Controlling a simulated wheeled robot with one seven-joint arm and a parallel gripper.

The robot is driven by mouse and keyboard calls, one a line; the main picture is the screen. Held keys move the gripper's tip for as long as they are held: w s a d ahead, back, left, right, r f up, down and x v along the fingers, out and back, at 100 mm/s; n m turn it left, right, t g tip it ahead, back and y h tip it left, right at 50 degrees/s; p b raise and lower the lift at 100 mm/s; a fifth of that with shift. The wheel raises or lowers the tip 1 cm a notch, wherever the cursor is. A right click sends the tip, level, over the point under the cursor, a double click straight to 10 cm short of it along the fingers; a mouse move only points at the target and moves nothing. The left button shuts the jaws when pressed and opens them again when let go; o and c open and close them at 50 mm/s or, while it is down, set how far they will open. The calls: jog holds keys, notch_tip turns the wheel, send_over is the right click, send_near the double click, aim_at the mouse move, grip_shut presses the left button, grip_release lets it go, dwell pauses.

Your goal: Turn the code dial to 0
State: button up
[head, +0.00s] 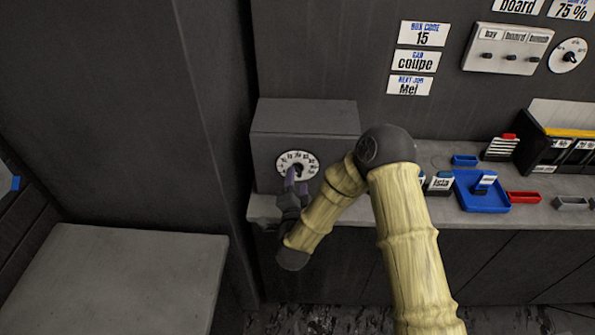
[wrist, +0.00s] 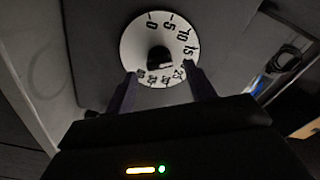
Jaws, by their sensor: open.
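The code dial (head: 297,165) is a round white plate with black numbers on the front of a dark grey box (head: 304,130). In the wrist view the dial (wrist: 135,45) has a dark knob (wrist: 159,58) at its centre. The numbers 0, 5, 10 and 15 run along its upper and right edge, with smaller ones below. The knob's pointer direction is hard to tell. My gripper (head: 293,181) is in front of the dial; in the wrist view its two fingers (wrist: 163,85) are apart, one on each side of the dial's lower part, with nothing between them gripped.
The box stands on a grey counter (head: 350,206). To the right are a blue tray (head: 483,200), a red tray (head: 523,197) and a dark rack (head: 548,150). Wall cards, one reading box code 15 (head: 422,34), hang above. A grey bench (head: 120,275) stands at left.

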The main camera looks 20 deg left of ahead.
aim_at(298, 174)
jog(key=shift+p+x, duration=0.3)
jog(key=shift+x, duration=1.3)
jog(key=c, duration=1)
